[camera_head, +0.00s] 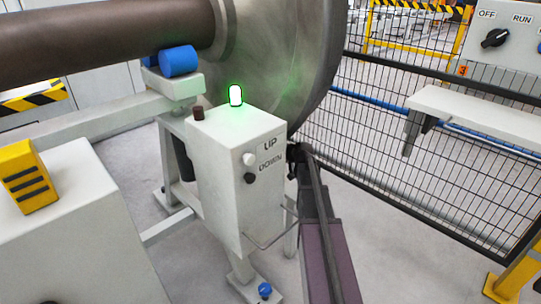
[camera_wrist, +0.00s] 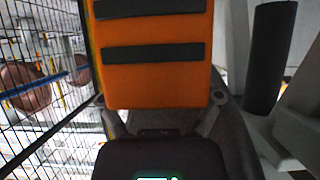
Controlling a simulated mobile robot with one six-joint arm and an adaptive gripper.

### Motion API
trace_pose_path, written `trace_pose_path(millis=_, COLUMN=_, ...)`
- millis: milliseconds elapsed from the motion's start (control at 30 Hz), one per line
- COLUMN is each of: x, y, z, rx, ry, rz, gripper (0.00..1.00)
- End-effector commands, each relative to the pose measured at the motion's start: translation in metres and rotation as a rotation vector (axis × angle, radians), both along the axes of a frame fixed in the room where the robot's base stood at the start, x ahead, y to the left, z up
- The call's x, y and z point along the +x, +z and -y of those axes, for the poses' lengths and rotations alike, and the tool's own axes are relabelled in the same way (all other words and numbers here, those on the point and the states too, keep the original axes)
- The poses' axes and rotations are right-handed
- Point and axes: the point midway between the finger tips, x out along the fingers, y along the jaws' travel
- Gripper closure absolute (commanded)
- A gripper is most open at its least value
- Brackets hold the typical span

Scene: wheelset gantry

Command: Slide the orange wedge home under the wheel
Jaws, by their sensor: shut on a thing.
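The orange wedge (camera_wrist: 155,78), with black strips across its face, fills the upper middle of the wrist view. My gripper (camera_wrist: 160,115) is shut on it, with a finger at each side of its near end. The big grey wheel (camera_head: 285,55) stands at the top middle of the head view on a brown axle (camera_head: 100,38). In the head view my arm reaches in behind the control box, which hides my gripper and the held wedge. Whether the wedge touches the wheel cannot be seen.
The white control box (camera_head: 238,170), with UP and DOWN buttons and a lit green lamp (camera_head: 235,95), stands close beside my arm. A yellow block with black stripes (camera_head: 28,178) sits on a white cabinet (camera_head: 75,240) at left. A mesh fence (camera_head: 400,150) runs along the right.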

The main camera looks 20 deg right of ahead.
Motion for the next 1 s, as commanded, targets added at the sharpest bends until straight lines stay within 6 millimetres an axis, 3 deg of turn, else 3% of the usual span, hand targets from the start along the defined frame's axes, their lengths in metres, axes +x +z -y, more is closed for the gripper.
trace_pose_path(millis=67, x=0.000, y=0.000, z=0.000, rx=0.001, ry=0.000, rz=0.001, gripper=0.79)
trace_pose_path(millis=100, x=0.000, y=0.000, z=0.000, rx=0.000, ry=0.000, rz=0.001, gripper=0.06)
trace_pose_path(millis=133, x=0.000, y=0.000, z=0.000, rx=0.000, ry=0.000, rz=0.001, gripper=0.00)
trace_pose_path(millis=667, x=-0.002, y=0.000, z=0.001, rx=0.000, ry=0.000, rz=0.000, gripper=0.00)
trace_pose_path(millis=1000, x=-0.027, y=0.001, z=0.008, rx=-0.001, ry=-0.001, rz=-0.001, gripper=0.00)
